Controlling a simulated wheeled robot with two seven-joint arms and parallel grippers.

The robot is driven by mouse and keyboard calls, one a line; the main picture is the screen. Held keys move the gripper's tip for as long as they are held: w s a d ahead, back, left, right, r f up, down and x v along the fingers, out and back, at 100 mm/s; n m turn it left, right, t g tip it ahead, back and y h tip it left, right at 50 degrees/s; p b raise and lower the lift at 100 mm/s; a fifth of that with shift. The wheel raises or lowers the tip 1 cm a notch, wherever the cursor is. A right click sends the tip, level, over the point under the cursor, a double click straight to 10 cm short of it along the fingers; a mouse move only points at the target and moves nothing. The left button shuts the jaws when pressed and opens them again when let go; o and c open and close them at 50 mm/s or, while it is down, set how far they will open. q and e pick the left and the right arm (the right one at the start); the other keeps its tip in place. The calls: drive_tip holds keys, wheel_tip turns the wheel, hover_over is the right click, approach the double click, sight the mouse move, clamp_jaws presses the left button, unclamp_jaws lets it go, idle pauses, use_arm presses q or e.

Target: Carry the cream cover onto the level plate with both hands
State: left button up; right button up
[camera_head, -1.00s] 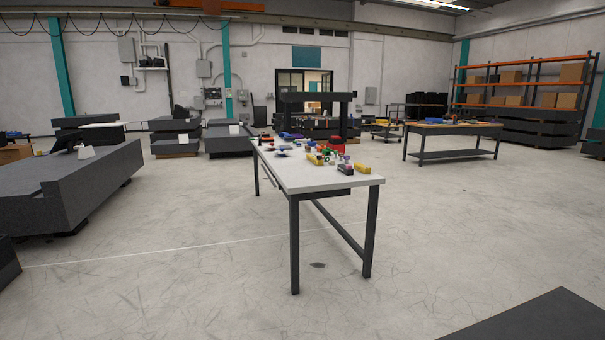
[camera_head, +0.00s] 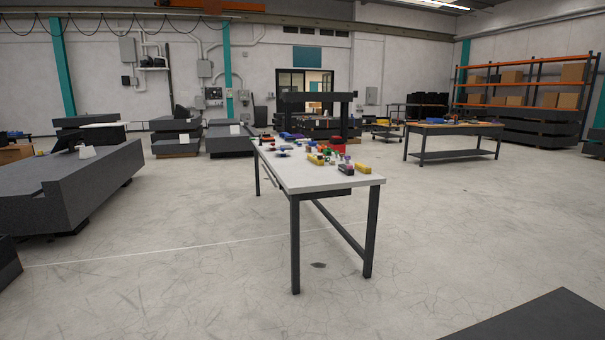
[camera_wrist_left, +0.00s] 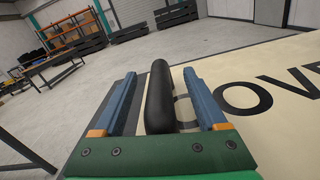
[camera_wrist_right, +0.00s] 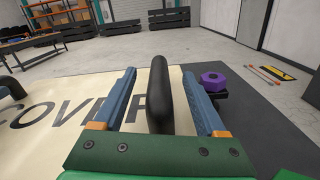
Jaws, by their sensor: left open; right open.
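The cream cover, with large dark lettering, shows in the left wrist view (camera_wrist_left: 285,135) and the right wrist view (camera_wrist_right: 50,135). My left gripper (camera_wrist_left: 160,75) is open, with a black bar handle (camera_wrist_left: 159,100) of the cover between its blue fingers. My right gripper (camera_wrist_right: 158,70) is open, with the other black handle (camera_wrist_right: 160,100) between its fingers. Gaps show beside both handles, and neither is clamped. Neither gripper nor the cover shows in the head view. I cannot pick out the level plate for sure.
A purple hexagonal piece (camera_wrist_right: 213,80) sits on a dark surface just right of my right gripper. A white-topped table (camera_head: 320,182) with small coloured items stands ahead in the head view. A grey granite bed (camera_head: 60,195) lies to the left. Open floor (camera_head: 480,220) is at the right.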

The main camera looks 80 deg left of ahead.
use_arm(q)
drive_tip(key=shift+a, duration=0.2)
idle(0.3)
drive_tip(key=shift+s+d, duration=0.15)
drive_tip(key=shift+s, duration=1.75)
drive_tip(key=shift+s+d, duration=0.1)
drive_tip(key=shift+s, duration=1.75)
use_arm(e)
drive_tip(key=shift+s, duration=0.15)
drive_tip(key=shift+s+d, duration=0.2)
drive_tip(key=shift+s, duration=3.45)
use_arm(q)
drive_tip(key=s, duration=1.2)
drive_tip(key=shift+d, duration=0.4)
